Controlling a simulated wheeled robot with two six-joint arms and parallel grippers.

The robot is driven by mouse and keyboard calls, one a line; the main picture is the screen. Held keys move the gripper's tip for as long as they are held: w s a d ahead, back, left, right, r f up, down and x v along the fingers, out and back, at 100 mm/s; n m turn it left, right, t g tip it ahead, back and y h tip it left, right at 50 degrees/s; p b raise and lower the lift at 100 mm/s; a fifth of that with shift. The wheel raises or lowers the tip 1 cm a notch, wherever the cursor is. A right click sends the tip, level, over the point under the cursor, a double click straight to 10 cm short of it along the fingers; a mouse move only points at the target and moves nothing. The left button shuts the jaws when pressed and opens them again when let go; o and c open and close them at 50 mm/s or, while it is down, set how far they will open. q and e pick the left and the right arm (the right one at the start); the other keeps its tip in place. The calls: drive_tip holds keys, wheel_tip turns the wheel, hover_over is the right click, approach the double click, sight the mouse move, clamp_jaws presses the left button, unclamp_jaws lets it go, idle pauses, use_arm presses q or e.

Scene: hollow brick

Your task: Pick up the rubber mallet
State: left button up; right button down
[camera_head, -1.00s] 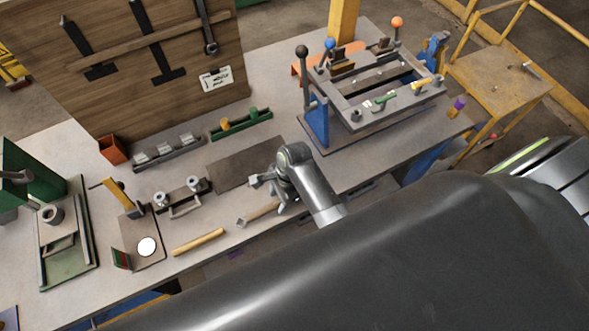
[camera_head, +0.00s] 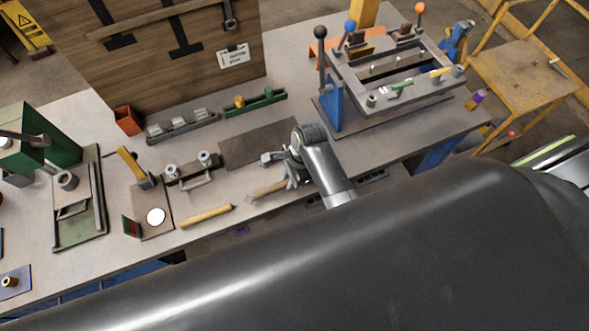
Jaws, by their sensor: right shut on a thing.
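A tool with a wooden handle and a small grey end (camera_head: 264,190), which I take for the rubber mallet, is at the front edge of the workbench. My right gripper (camera_head: 283,179) is at the right part of its handle, with the fingers shut on it. The arm hides the rest of the tool, and I cannot tell whether it is clear of the bench top. My left gripper is not in view.
A pale wooden rod (camera_head: 207,215) lies to the left. Behind are a dark mat (camera_head: 257,143), a green rack (camera_head: 256,105) and a grey tray (camera_head: 183,127). A clamping frame (camera_head: 340,100) stands at the right, a green press (camera_head: 62,150) at the left.

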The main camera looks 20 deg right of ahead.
wheel_tip(320, 180, up, 9)
drive_tip(key=b, duration=0.1)
drive_tip(key=shift+r, duration=0.2)
drive_tip(key=shift+f, duration=0.1)
idle(0.9)
